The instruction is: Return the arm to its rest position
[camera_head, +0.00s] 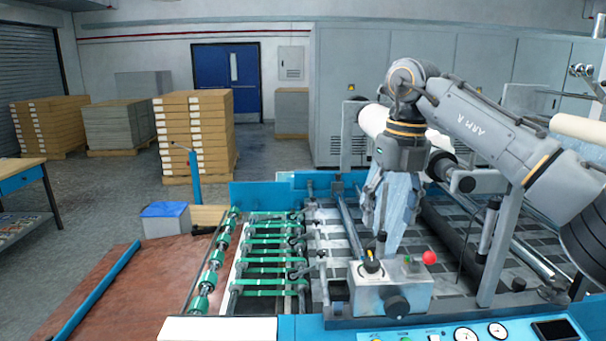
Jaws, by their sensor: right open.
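My right arm comes in from the right and bends down over the blue laminating machine (260,190). My right gripper (388,232) points down, open, with nothing seen between its fingers. I cannot tell whether the fingertips touch the box. My left gripper is not in view.
White rolls (580,128) sit at the right behind my arm. Green-banded rollers (270,254) and a reddish-brown board (130,295) lie to the left. Stacked boxes (195,135) stand on the floor behind. The floor at the left is mostly clear.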

